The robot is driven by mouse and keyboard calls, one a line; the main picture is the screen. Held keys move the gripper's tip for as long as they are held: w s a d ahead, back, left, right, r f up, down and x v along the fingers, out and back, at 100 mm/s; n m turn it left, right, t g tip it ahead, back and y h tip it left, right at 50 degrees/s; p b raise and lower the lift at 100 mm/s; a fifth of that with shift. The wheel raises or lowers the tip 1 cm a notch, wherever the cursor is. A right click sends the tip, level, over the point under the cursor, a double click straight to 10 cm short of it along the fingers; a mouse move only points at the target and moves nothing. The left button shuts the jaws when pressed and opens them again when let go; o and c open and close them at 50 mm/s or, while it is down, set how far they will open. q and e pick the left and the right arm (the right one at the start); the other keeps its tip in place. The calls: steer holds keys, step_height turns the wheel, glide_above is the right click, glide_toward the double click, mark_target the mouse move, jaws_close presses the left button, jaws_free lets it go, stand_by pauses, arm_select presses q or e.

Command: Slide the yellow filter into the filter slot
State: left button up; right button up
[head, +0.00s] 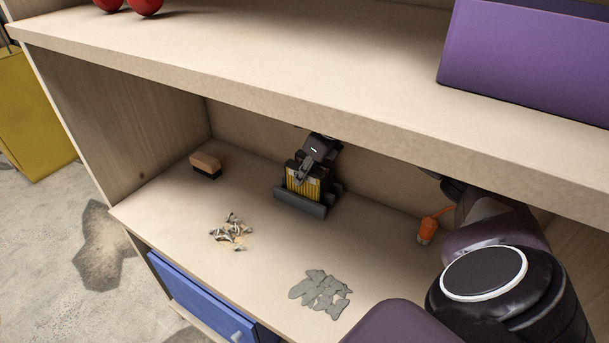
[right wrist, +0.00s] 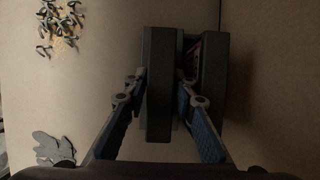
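The yellow filter (head: 304,186), with yellow pleats in a dark frame, stands roughly upright inside the shelf. Its lower edge is hidden behind the grey front lip of the filter slot (head: 300,205), so I cannot tell how deep it sits. My right gripper (head: 306,170) is at the filter's top, one finger in front of its yellow face. In the right wrist view, the blue-padded fingers (right wrist: 160,88) lie on both sides of a dark block, seemingly the filter's frame (right wrist: 160,60), and appear closed on it. My left gripper is not in view.
A brush (head: 205,165) lies at the left of the shelf. Small scattered debris (head: 231,232) and grey flakes (head: 322,292) lie in front. An orange object (head: 430,226) is at the right. The upper board (head: 250,65) overhangs, carrying a purple box (head: 530,55).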

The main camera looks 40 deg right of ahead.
steer(key=shift+c, duration=0.5)
jaws_close()
